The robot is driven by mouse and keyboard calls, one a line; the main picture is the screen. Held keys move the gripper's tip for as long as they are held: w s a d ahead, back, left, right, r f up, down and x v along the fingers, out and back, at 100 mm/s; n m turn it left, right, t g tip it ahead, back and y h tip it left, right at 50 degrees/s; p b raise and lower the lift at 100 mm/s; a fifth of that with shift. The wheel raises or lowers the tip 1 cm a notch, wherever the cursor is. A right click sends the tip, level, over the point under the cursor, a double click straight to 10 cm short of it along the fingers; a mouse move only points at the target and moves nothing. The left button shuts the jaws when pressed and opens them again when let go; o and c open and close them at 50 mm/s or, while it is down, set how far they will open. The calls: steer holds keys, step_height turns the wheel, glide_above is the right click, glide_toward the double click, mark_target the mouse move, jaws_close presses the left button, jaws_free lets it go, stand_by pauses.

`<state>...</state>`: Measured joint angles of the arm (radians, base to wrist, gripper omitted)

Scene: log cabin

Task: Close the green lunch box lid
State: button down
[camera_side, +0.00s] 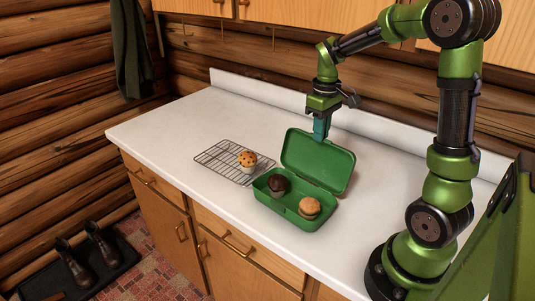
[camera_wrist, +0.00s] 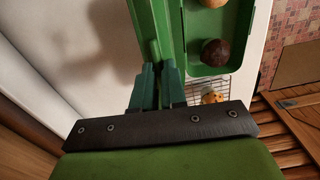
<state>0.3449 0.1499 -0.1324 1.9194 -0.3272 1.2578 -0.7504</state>
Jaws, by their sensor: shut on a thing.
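The green lunch box (camera_side: 265,197) stands open on the counter, its lid (camera_side: 318,160) raised and leaning back on the far side. A dark muffin (camera_side: 279,186) and a light-topped muffin (camera_side: 309,208) sit in its base. My gripper (camera_side: 321,136) is above the lid's top edge, with its fingers pointing down. In the wrist view my gripper (camera_wrist: 158,78) has its teal fingers shut on the lid's edge (camera_wrist: 148,35). The box base with the dark muffin (camera_wrist: 215,52) shows to the right there. The exact contact is partly hidden by the fingers.
A wire rack (camera_side: 222,160) with a speckled muffin (camera_side: 247,159) lies left of the box. The white counter (camera_side: 185,125) is clear at the left and behind the rack. A low backsplash (camera_side: 250,83) runs along the back, and the counter's front edge is close to the box.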

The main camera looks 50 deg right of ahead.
steer(key=shift+a+f+h, duration=0.1)
steer(key=shift+a+h, duration=0.3)
steer(key=shift+a, duration=0.35)
steer(key=a+f+h, duration=0.3)
steer(key=a+h, duration=0.2)
steer(key=w+a+f+g+h, duration=0.1)
steer(key=a+f+h, duration=0.2)
steer(key=a+h, duration=0.3)
steer(key=a+f+h, duration=0.3)
steer(key=a+h, duration=0.2)
steer(key=a, duration=0.1)
steer(key=shift+w+f+g+h, duration=0.2)
steer(key=shift+f+g+h, duration=0.1)
steer(key=shift+h, duration=0.1)
steer(key=shift+a+f+h, duration=0.15)
steer(key=shift+f+h, duration=0.15)
steer(key=shift+f, duration=0.05)
steer(key=shift+a+f, duration=0.2)
steer(key=shift+f, duration=0.7)
steer(key=c, duration=1)
jaws_free()
steer(key=shift+f, duration=0.1)
